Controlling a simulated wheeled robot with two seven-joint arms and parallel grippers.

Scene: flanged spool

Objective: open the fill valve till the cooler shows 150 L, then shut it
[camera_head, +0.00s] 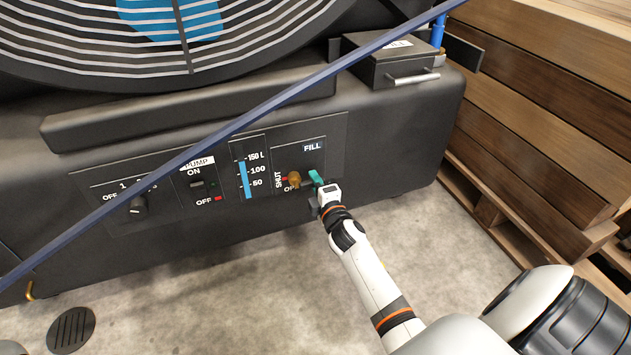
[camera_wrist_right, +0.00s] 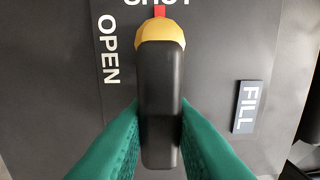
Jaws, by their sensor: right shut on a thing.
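The fill valve has a brass hub (camera_head: 294,178) on the cooler's front panel, beside the FILL label; its yellow hub also shows in the wrist view (camera_wrist_right: 160,33). A red pointer (camera_wrist_right: 160,11) at the hub is at the SHUT word. OPEN stands to the left in the wrist view. My right gripper (camera_head: 315,178) is shut on the valve's black handle (camera_wrist_right: 161,95), with its green fingers on both sides. The level gauge (camera_head: 243,182) has a blue column whose top is near the 150 L mark, seemingly just under it. My left gripper is not in view.
The cooler (camera_head: 400,120) also carries a pump switch (camera_head: 198,184) and a round knob (camera_head: 138,207) to the left. A long dark-blue bar (camera_head: 120,210) crosses the head view diagonally. Wooden crates (camera_head: 540,110) stand at the right. Bare floor (camera_head: 220,290) lies in front.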

